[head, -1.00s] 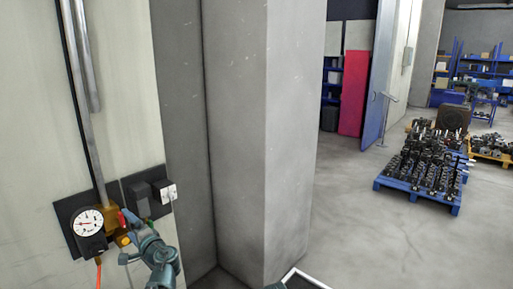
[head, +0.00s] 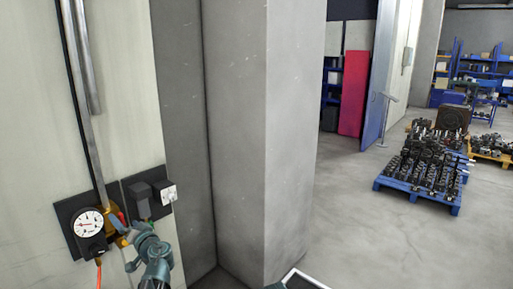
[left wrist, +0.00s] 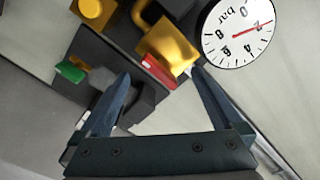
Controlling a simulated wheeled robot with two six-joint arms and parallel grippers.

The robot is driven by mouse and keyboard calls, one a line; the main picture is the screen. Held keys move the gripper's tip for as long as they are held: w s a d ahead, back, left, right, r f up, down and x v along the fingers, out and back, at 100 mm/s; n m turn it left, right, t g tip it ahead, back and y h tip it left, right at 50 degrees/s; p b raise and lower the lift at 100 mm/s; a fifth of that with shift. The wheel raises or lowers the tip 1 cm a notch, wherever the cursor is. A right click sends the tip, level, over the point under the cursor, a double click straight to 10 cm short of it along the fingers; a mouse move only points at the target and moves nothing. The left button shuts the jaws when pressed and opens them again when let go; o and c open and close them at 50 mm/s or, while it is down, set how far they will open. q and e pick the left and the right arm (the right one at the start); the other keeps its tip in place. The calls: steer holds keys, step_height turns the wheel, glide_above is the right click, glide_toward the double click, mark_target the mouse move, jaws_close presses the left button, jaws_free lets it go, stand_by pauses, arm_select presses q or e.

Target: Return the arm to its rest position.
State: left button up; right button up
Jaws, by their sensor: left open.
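My left gripper (head: 122,226) is in front of the wall, by the brass valve block (head: 108,214) with its red lever (head: 121,218). In the left wrist view its two fingers (left wrist: 160,74) are spread apart, with the red lever (left wrist: 158,71) showing beyond the gap between the tips. I see nothing held between the fingers. Whether a finger touches the valve, I cannot tell. My right gripper is not in view.
A round pressure gauge (head: 89,223) with an orange hose below sits left of the gripper. Dark switch boxes (head: 142,200) are on its right. A grey pillar (head: 235,140) stands farther right. A blue pallet of parts (head: 420,195) stands on open floor.

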arm_select(q)
steer(key=n, duration=0.5)
steer(key=shift+s, duration=0.1)
steer(key=shift+r, duration=0.1)
stand_by(0.4)
